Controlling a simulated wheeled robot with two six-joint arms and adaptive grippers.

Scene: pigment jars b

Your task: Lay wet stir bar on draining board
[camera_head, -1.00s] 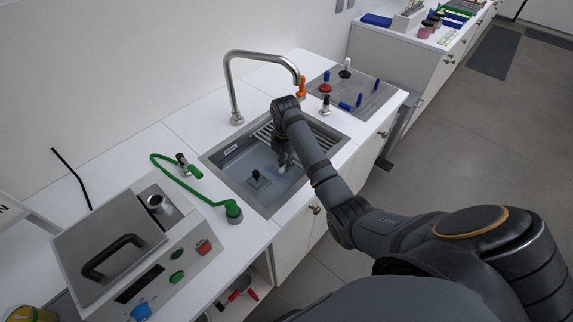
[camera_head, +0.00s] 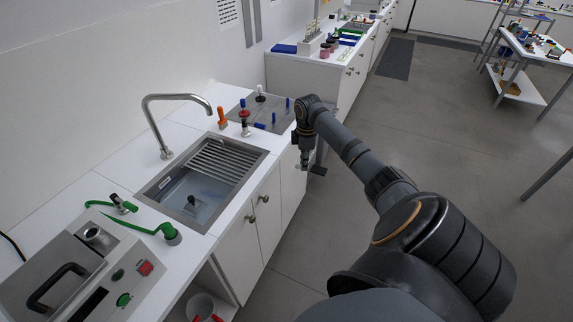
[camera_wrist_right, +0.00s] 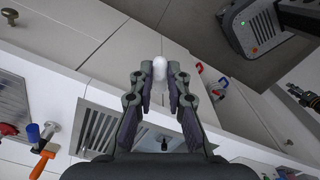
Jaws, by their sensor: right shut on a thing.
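My right gripper (camera_head: 305,164) hangs past the counter's front edge, near the front right corner of a steel board (camera_head: 277,129). This board, right of the sink, looks like the draining board and carries several blue, red and black-handled items. In the right wrist view my right gripper (camera_wrist_right: 160,75) is shut on a small white rounded thing (camera_wrist_right: 159,67), seemingly the stir bar; whether it is wet I cannot tell. The bar cannot be made out in the head view. The sink (camera_head: 168,181) holds liquid and a dark-knobbed item. My left gripper is not in view.
A tall curved tap (camera_head: 165,125) stands behind the sink, and slats (camera_head: 222,160) cover the sink's right part. A grey machine (camera_head: 60,280) fills the left counter.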

